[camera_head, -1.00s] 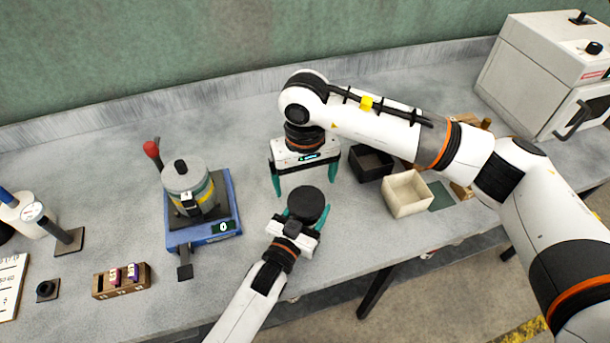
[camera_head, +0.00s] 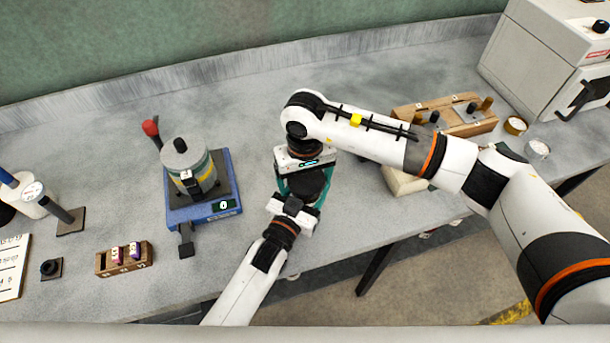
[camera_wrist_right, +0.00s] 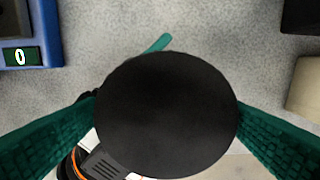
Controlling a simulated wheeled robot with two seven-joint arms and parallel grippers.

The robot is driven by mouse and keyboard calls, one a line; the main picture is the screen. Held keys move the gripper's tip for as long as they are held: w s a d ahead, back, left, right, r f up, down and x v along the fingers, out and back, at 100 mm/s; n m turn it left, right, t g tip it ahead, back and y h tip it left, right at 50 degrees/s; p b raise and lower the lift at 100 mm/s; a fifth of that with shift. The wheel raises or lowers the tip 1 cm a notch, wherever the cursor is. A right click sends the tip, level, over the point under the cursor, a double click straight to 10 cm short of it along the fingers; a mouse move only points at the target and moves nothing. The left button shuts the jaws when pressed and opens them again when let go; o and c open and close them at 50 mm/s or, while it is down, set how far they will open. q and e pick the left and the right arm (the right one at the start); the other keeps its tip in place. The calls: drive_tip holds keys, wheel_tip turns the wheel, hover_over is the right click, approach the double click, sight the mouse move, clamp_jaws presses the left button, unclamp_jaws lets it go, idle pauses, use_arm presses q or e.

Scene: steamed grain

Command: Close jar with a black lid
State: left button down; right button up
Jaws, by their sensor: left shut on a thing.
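The round black lid (camera_head: 306,182) shows in the head view between my two grippers. In the right wrist view the lid (camera_wrist_right: 167,115) fills the middle and hides whatever jar is under it. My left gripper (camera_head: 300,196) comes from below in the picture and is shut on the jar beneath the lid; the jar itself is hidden. My right gripper (camera_head: 303,188) points down over the lid. Its teal fingers stand open on either side of the lid, very close to its rim; I cannot tell whether they touch it.
A blue scale (camera_head: 205,212) with a grey-lidded container (camera_head: 187,168) stands to the left. A small wooden rack (camera_head: 124,260) is at front left. A pale box (camera_head: 400,183) and a wooden stand (camera_head: 450,118) are at the right. The bench behind my grippers is clear.

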drive_tip(key=c, duration=0.8)
drive_tip(key=shift+o, duration=0.2)
drive_tip(key=m, duration=0.3)
drive_tip(key=shift+a, duration=0.1)
drive_tip(key=m, duration=0.9)
drive_tip(key=shift+a, duration=0.1)
drive_tip(key=m, duration=0.4)
drive_tip(key=shift+w+t, duration=0.15)
drive_tip(key=shift+t, duration=0.25)
drive_tip(key=o, duration=0.9)
drive_tip(key=shift+o, duration=0.9)
